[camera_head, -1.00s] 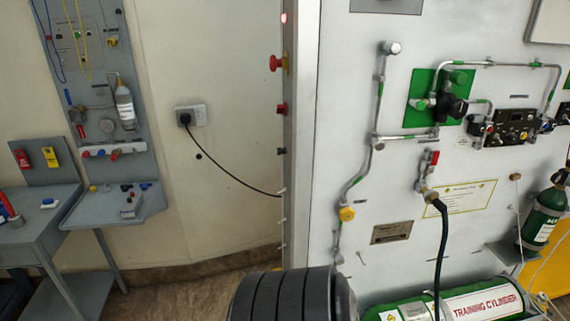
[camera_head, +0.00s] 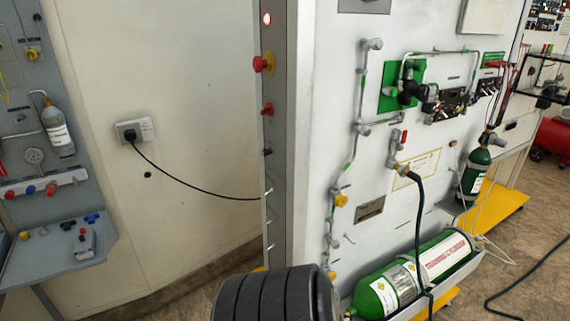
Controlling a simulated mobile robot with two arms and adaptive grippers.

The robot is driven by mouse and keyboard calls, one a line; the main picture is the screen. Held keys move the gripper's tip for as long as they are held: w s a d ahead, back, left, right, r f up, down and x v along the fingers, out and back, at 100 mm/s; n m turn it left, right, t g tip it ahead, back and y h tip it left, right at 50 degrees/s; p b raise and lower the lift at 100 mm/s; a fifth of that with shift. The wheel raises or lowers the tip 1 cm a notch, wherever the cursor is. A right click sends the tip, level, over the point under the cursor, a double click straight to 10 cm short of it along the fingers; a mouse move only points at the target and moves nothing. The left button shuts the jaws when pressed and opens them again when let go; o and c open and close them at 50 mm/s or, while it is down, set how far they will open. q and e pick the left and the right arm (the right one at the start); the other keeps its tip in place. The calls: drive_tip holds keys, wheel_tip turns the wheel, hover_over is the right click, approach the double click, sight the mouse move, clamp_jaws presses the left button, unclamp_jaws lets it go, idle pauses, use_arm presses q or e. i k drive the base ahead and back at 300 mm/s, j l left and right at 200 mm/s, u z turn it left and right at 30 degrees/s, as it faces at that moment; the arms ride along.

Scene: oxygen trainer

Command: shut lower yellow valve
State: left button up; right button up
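The white panel (camera_head: 400,30) carries pipework with two yellow valve knobs. The upper yellow knob (camera_head: 341,200) is on the pipe at the panel's left side. The lower yellow knob (camera_head: 331,276) is small, below it near the panel's foot, just beside a dark ribbed link of my own arm at the bottom of the view. I cannot tell from its shape whether that valve is open or shut. Neither gripper shows, so how they stand relative to the valve is hidden.
A green training cylinder (camera_head: 379,297) lies along the panel's foot, with a black hose (camera_head: 417,240) hanging over it. A smaller green cylinder (camera_head: 476,177) stands at the right. A grey bench (camera_head: 50,255) is at the left.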

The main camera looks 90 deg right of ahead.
sight(332, 274)
drive_tip(key=i+z, duration=0.15)
drive_tip(key=z, duration=0.35)
drive_tip(key=i+z, duration=0.2)
drive_tip(key=z, duration=0.3)
drive_tip(key=i+z, duration=0.15)
drive_tip(key=z, duration=0.35)
drive_tip(key=i+j+z, duration=0.15)
drive_tip(key=z, duration=0.35)
